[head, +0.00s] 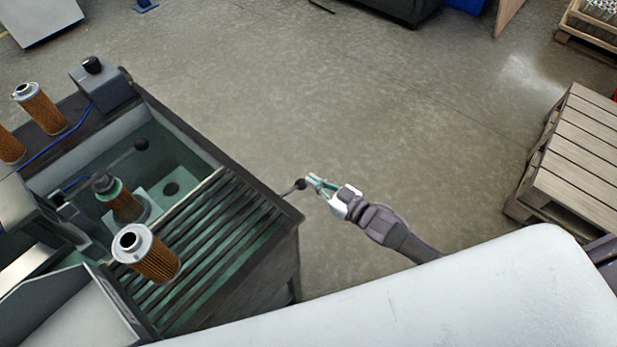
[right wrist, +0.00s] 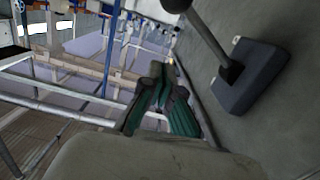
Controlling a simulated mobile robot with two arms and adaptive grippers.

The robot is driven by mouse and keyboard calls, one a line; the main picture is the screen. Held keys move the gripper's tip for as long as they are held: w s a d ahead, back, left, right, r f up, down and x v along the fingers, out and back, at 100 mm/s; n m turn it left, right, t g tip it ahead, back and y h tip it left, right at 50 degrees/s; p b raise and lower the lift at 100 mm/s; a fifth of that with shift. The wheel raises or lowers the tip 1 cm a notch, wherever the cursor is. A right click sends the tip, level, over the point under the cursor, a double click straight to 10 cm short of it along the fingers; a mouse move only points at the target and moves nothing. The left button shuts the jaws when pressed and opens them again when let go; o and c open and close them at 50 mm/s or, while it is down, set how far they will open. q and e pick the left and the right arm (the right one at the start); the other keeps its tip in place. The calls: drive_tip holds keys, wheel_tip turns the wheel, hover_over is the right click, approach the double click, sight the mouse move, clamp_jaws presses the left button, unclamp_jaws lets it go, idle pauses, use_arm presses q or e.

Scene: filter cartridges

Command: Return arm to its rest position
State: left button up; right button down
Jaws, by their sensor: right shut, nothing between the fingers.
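My right gripper (head: 313,182) is shut and empty. In the head view it is just to the right of the wash station's right corner, close to a small dark knob on a rod (head: 299,185); I cannot tell whether they touch. In the right wrist view its green fingers (right wrist: 158,88) are together with nothing between them. A filter cartridge (head: 148,256) with a pale metal top stands on the slatted rack (head: 205,240). Another cartridge with a dark, green-ringed top (head: 122,202) is in the basin. My left gripper is not in view.
More cartridges (head: 42,108) stand on the station's back left ledge. A grey box with a black knob (head: 100,85) is at its back corner. A wooden pallet stack (head: 580,150) stands at the right. The floor (head: 350,100) between is clear.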

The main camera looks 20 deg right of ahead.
drive_tip(key=v, duration=0.7)
drive_tip(key=s+d+f+m+g+h, duration=0.1)
drive_tip(key=s+d+f+g+h, duration=0.15)
drive_tip(key=f, duration=0.55)
drive_tip(key=s+d+f+m+g+h, duration=0.1)
drive_tip(key=s+d+f+h, duration=0.1)
drive_tip(key=s+f, duration=0.35)
drive_tip(key=s+d+f+m+g+h, duration=0.1)
drive_tip(key=s+d+f+m+h, duration=0.15)
drive_tip(key=f, duration=0.65)
drive_tip(key=s+a+f+g+h, duration=0.1)
drive_tip(key=s+f+g, duration=0.3)
drive_tip(key=s, duration=0.9)
drive_tip(key=s+a+f+g+h, duration=0.1)
drive_tip(key=s+f+g, duration=0.4)
drive_tip(key=s+f, duration=0.5)
drive_tip(key=s, duration=0.3)
drive_tip(key=shift+s+a+f, duration=0.2)
drive_tip(key=shift+a+f, duration=0.1)
drive_tip(key=shift+f, duration=0.1)
